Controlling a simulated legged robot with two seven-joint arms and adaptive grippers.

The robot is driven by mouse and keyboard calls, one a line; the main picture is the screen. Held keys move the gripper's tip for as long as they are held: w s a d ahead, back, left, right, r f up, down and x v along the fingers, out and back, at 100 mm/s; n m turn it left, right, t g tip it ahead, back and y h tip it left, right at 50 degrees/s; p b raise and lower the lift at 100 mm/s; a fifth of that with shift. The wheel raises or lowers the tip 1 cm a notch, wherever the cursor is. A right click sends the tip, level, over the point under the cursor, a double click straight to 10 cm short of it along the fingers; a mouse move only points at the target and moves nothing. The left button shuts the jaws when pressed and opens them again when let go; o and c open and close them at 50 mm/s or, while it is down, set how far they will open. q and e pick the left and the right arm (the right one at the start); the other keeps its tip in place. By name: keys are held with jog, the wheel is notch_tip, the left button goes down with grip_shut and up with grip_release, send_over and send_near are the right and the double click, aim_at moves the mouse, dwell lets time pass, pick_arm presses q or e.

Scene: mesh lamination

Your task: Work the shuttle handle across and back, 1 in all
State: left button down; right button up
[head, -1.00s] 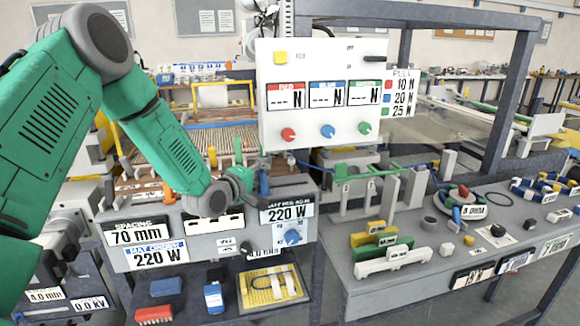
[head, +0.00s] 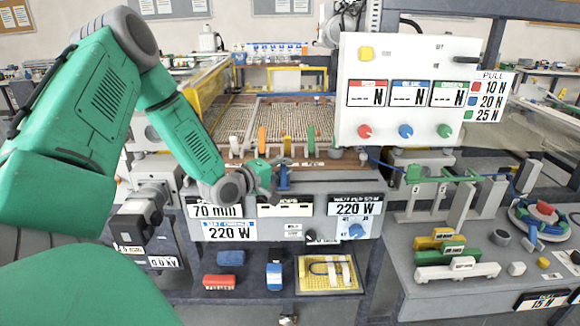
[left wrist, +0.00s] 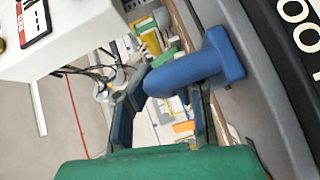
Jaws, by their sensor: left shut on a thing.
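The blue shuttle handle (head: 284,178) stands upright at the front edge of the machine, near the middle of its front panel. My left gripper (head: 264,176) reaches it from the left and is shut on it. In the left wrist view the blue handle (left wrist: 190,70) lies at the fingers (left wrist: 165,100), its wide end towards the grey panel. The exact finger contact is partly hidden. My right gripper is not in view.
A white control box (head: 405,90) with colored knobs stands just right of the handle. Orange, white and green levers (head: 262,140) rise behind it. A shelf below holds a yellow tray (head: 328,288). A side table (head: 450,300) with colored blocks stands at the right.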

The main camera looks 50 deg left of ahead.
pick_arm(q)
jog(key=shift+s+a+f, duration=0.2)
